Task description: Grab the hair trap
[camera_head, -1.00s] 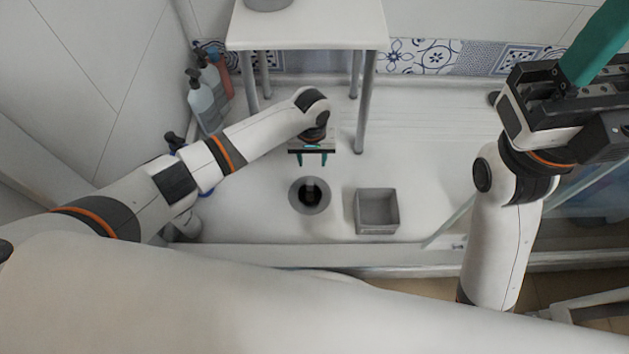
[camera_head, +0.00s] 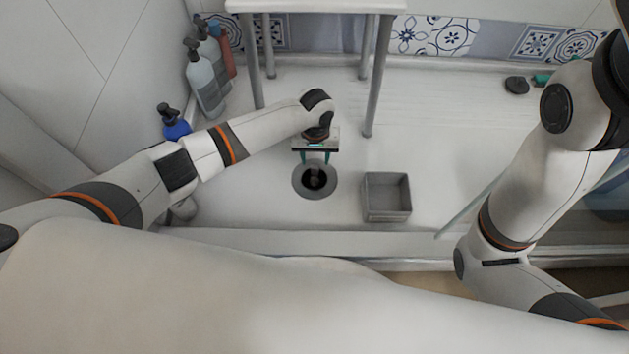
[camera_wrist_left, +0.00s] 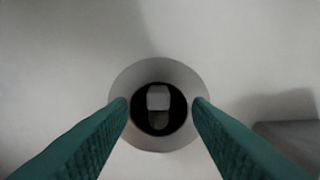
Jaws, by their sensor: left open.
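A small pale grey piece, which looks like the hair trap (camera_wrist_left: 158,98), stands in the dark hole of the round drain (camera_head: 301,189) in the white floor. In the head view the hair trap (camera_head: 315,174) is small and partly dark. My left gripper (camera_head: 316,158) is open and points down just above the drain. In the left wrist view its two green fingers (camera_wrist_left: 161,104) lie on either side of the drain opening, with the hair trap between them and nothing held. My right arm is at the right; its gripper is not clearly seen.
An open grey box (camera_head: 387,215) stands right of the drain. A white stool (camera_head: 315,6) stands behind, its legs near my left arm. Bottles (camera_head: 203,82) line the left wall, with a blue bottle (camera_head: 174,123) closer. A small black object (camera_head: 517,85) lies at the back right.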

